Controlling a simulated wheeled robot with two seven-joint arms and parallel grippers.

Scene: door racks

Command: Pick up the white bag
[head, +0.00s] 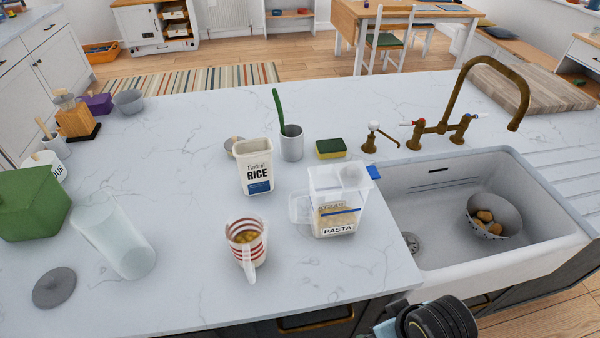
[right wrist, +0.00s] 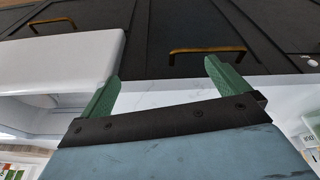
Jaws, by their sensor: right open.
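A white bag-like pack labelled RICE (head: 256,168) stands upright on the marble worktop, left of the pasta container, with its top facing up. Another white item with a partly hidden dark label (head: 44,166) stands at the far left, behind the green box. My right gripper (right wrist: 160,88) shows in the right wrist view with its two green fingers apart and nothing between them. It is near the dark cabinet fronts and the white sink edge, away from the RICE pack. In the head view only part of my right arm shows at the bottom. My left gripper is out of view.
A clear PASTA container (head: 337,203), a striped jug (head: 245,246), a grey cup with a green utensil (head: 291,145) and a sponge (head: 331,149) surround the pack. The sink (head: 470,262) holds a colander (head: 496,214).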

